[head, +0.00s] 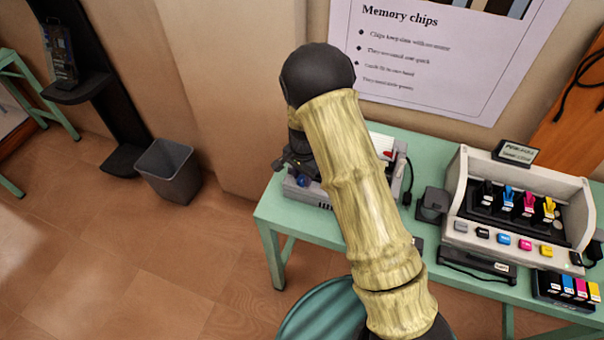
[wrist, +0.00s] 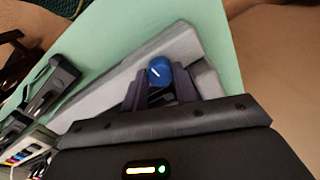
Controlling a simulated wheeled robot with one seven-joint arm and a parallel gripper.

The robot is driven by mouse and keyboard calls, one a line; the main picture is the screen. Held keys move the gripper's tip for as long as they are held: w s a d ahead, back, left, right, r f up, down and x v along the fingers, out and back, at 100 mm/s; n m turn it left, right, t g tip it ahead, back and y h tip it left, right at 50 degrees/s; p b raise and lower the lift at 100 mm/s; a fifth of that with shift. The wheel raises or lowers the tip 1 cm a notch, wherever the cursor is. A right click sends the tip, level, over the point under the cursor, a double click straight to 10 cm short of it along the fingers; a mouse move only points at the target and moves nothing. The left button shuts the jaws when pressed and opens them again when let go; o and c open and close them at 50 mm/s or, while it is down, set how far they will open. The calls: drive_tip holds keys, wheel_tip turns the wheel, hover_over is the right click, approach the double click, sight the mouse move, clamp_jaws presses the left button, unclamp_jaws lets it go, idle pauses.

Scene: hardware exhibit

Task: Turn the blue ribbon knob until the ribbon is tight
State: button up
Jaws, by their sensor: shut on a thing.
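The blue ribbon knob (wrist: 159,71) has a white line on its face. In the wrist view it sits between the tips of my gripper (wrist: 160,84), whose two dark fingers are closed on it. In the head view a small blue part, the knob (head: 304,181), shows at the left front of a grey machine (head: 316,194). My arm covers much of that machine in the head view, and the ribbon cannot be made out in either view. The grey machine body (wrist: 110,85) also shows in the wrist view.
The machine stands on a green table (head: 268,207) against the wall. To its right is a white printer exhibit (head: 455,225) with coloured cartridges, and a cartridge box (head: 560,292) lies in front of it. A grey bin (head: 168,170) stands on the open floor at left.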

sight(303, 179)
drive_tip(key=shift+w+r+m+p, duration=0.1)
drive_tip(key=shift+m+p, duration=0.1)
drive_tip(key=shift+m, duration=0.5)
drive_tip(key=shift+w+r+m+p, duration=0.1)
drive_tip(key=shift+m+p, duration=0.1)
drive_tip(key=shift+m, duration=0.5)
drive_tip(key=o, duration=0.7)
drive_tip(key=shift+f, duration=0.15)
drive_tip(key=shift+s, duration=0.1)
wheel_tip(303, 179, up, 17)
drive_tip(key=shift+s+d+r+b, duration=0.1)
drive_tip(key=shift+d+r+b, duration=0.1)
drive_tip(key=shift+b, duration=0.8)
drive_tip(key=shift+s+a, duration=0.1)
